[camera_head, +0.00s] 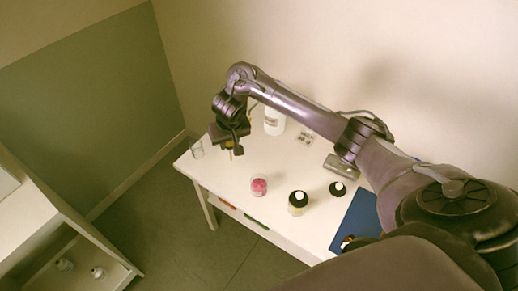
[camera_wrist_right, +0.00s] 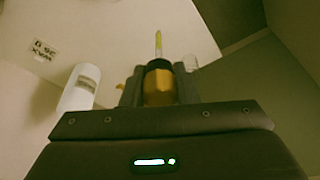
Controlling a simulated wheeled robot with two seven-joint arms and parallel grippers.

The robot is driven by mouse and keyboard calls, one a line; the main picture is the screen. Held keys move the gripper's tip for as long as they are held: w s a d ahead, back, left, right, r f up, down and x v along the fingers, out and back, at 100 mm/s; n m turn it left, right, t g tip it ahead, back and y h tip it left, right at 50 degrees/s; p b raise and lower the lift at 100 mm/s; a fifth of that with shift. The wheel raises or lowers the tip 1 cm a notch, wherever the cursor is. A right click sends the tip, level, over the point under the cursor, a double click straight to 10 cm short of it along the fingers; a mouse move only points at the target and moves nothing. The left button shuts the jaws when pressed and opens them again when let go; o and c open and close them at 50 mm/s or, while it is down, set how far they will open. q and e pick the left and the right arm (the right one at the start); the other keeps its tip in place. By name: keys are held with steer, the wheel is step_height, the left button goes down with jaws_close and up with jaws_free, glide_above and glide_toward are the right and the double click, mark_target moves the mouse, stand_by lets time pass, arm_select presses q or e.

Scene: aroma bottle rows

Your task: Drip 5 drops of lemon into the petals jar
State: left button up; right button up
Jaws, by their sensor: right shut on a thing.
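My right gripper (camera_head: 231,143) is shut on a dropper (camera_head: 231,153), held above the table near its far left corner. In the wrist view the dropper (camera_wrist_right: 159,84) has an amber-coloured upper part between the fingers and a thin tip with yellow in it. The jar with pink contents, likely the petals jar (camera_head: 259,189), stands on the table to the right of the gripper and nearer the front edge, apart from the dropper. I cannot tell which bottle is lemon. My left gripper is not in view.
A clear glass (camera_head: 196,149) stands at the left corner. A white bottle (camera_head: 274,122) is behind the gripper, with a small printed label (camera_head: 305,137) beside it. A dark-capped bottle (camera_head: 297,208) and a dark round item (camera_head: 337,189) stand right of the jar. A blue mat (camera_head: 358,216) lies far right.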

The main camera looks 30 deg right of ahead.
steer(key=shift+m+h, duration=0.3)
steer(key=shift+m, duration=0.5)
steer(key=s+d+f, duration=0.1)
steer(key=d+f, duration=0.1)
steer(key=s+d+f+p, duration=0.1)
steer(key=s+d, duration=0.1)
steer(key=d, duration=0.1)
steer(key=s+d+f+p, duration=0.1)
steer(key=d+f, duration=0.1)
steer(key=shift+s+d+f, duration=0.2)
steer(key=shift+f, duration=0.15)
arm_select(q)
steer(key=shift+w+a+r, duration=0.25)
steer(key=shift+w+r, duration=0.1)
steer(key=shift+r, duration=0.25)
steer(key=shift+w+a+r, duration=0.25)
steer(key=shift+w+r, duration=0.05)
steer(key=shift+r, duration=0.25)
arm_select(e)
steer(key=shift+d+f, duration=0.1)
steer(key=shift+f, duration=0.15)
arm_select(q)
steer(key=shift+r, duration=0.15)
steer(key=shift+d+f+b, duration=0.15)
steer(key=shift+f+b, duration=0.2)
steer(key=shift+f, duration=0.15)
arm_select(e)
steer(key=shift+s+f, duration=0.15)
steer(key=shift+f, duration=1.8)
steer(key=shift+c, duration=0.2)
